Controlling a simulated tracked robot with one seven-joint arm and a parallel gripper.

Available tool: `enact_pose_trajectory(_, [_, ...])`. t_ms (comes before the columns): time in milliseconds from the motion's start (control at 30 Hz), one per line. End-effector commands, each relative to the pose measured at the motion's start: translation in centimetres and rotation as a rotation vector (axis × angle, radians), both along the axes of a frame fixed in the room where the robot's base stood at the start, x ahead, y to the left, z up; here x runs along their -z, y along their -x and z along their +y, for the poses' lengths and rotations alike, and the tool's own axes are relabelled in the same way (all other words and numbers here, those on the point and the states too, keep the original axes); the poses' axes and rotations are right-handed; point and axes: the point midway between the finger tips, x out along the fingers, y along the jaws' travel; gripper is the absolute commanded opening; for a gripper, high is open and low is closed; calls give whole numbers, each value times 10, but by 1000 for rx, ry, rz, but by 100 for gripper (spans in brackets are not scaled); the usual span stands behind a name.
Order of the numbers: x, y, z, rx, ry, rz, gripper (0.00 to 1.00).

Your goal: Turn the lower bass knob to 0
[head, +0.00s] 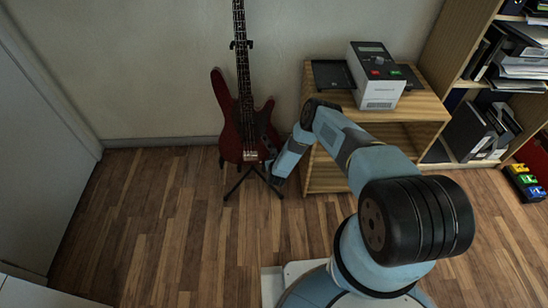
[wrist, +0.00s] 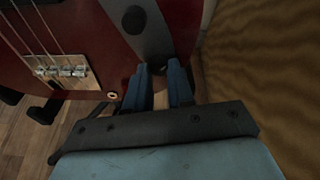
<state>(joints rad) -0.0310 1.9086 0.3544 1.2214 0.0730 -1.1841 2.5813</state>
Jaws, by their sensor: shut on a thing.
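A dark red bass guitar (head: 240,128) stands upright on a black stand against the wall. In the wrist view, its red body (wrist: 100,28) fills the upper left, with a grey control plate (wrist: 150,42) running down it. A round black knob (wrist: 134,18) sits on the upper part of the plate, apart from my fingers. My gripper (wrist: 165,70) is at the lower end of the plate, its two blue fingers shut on the lower knob, which is mostly hidden between the tips. The knob's setting cannot be read. In the head view my gripper (head: 272,168) is at the body's lower right.
A wooden shelf unit (head: 323,173) stands close to the right of the bass, with a grey box-like device (head: 378,88) on top. The stand's legs (head: 236,187) spread below the bass. The wooden floor to the left (head: 150,220) is clear.

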Motion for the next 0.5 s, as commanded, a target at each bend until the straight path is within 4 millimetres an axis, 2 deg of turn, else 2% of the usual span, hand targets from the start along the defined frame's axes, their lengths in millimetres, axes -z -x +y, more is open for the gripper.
enact_pose_trajectory(500, [0,0,4,-105,461,16,0])
